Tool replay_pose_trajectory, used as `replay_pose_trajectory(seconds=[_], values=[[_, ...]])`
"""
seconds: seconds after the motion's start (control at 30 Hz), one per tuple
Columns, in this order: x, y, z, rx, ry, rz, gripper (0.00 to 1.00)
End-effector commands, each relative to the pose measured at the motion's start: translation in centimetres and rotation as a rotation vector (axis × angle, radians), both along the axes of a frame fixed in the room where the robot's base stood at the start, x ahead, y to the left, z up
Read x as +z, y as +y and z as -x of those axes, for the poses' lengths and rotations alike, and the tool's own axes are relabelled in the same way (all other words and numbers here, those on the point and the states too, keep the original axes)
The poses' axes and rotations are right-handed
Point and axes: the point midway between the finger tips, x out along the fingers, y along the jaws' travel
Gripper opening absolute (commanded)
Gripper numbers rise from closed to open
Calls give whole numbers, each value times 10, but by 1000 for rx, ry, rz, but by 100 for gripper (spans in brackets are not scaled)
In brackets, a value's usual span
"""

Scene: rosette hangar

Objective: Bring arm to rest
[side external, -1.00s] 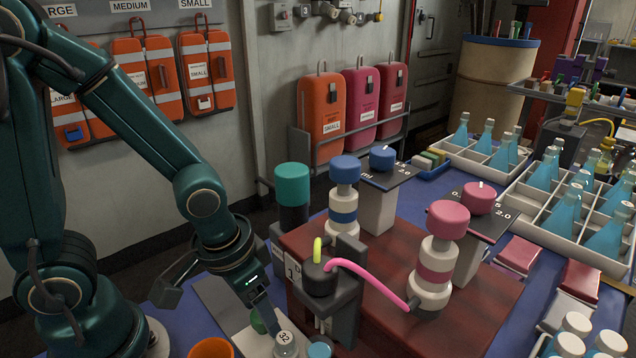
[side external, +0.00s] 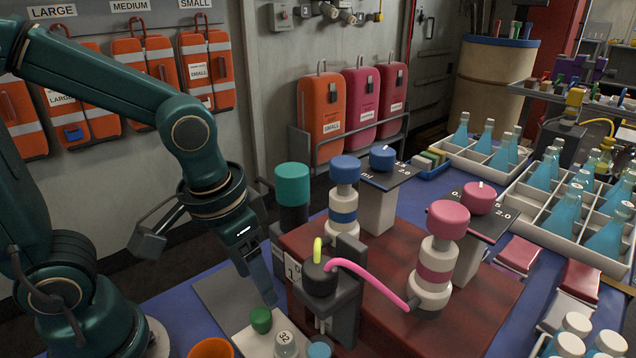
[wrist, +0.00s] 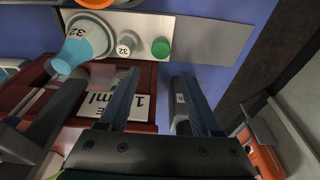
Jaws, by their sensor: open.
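My gripper (side external: 266,292) points down above the grey and white plate (side external: 222,291), close to the left side of the dispenser stand. In the wrist view my gripper (wrist: 160,85) has its two fingers spread apart with nothing between them. A green cap (side external: 261,320) sits on the plate below the fingertips, and it also shows in the wrist view (wrist: 161,47). Next to it stands a small clear vial labelled 32 (side external: 286,344). My gripper is apart from both.
An orange container (side external: 211,349) stands at the front edge. The red-brown block (side external: 390,295) carries blue-capped (side external: 345,170) and pink-capped (side external: 448,220) dispensers, with a pink tube (side external: 368,281). White racks of blue flasks (side external: 585,240) stand at right. Air above the plate's left is free.

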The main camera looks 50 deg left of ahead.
Motion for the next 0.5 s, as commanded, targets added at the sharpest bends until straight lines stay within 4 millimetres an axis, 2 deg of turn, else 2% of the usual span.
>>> replay_pose_trajectory(seconds=[0.33, 0.5], values=[[2, 1, -1, 5, -5, 1, 65], [21, 7, -4, 43, -100, 16, 65]])
